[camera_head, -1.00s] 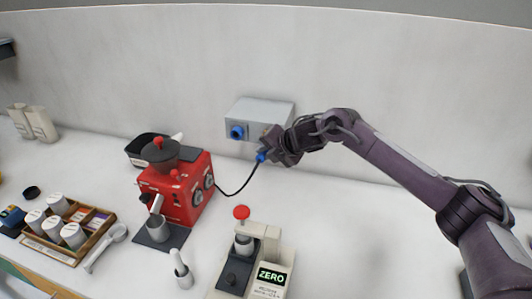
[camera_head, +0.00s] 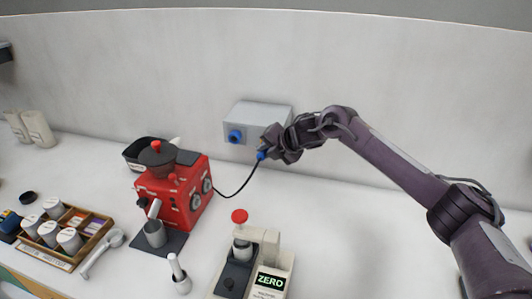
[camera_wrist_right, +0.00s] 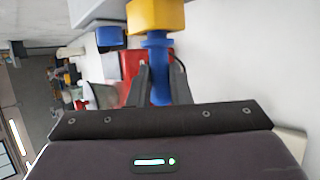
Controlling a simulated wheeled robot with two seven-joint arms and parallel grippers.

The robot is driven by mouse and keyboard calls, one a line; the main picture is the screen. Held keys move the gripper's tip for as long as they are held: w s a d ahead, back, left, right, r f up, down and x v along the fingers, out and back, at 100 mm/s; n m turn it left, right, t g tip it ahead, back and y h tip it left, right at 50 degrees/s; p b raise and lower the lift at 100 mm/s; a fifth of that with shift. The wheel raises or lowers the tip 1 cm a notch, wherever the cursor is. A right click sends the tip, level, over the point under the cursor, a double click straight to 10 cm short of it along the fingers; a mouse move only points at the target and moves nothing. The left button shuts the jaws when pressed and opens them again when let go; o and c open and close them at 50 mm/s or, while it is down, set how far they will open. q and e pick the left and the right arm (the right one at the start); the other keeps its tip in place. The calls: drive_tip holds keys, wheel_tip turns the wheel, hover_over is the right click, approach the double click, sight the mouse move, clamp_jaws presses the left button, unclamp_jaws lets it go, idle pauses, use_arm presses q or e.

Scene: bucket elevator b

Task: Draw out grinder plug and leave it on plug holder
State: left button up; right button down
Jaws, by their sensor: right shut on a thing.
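My right gripper (camera_head: 272,148) is shut on the blue grinder plug (camera_head: 262,154), in front of the grey wall box's lower right. In the right wrist view the blue plug (camera_wrist_right: 159,80) stands between the fingers, with a yellow piece (camera_wrist_right: 155,16) at its far end. A black cord (camera_head: 238,190) hangs from the plug and runs to the red grinder (camera_head: 183,197). The grey box (camera_head: 262,114) carries a blue socket (camera_head: 236,136) on its left front; the plug is apart from this socket. I cannot make out the plug holder. My left gripper is not in view.
A white device with a red knob (camera_head: 239,216) and a ZERO display (camera_head: 270,281) stands in front. A metal cup (camera_head: 155,233) sits by the grinder. A wooden tray (camera_head: 96,236) with white jars is at the left. The counter's right side is clear.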

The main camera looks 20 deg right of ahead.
drive_tip(key=shift+w+d, duration=0.2)
drive_tip(key=shift+w, duration=0.1)
drive_tip(key=shift+r, duration=0.1)
drive_tip(key=c, duration=1.3)
unclamp_jaws()
drive_tip(key=shift+w+d, duration=0.1)
drive_tip(key=shift+w, duration=0.05)
drive_tip(key=shift+o, duration=0.2)
drive_tip(key=b+v, duration=0.3)
drive_tip(key=v, duration=0.4)
drive_tip(key=shift+s+d, duration=0.15)
drive_tip(key=shift+s, duration=0.2)
drive_tip(key=shift+r, duration=0.25)
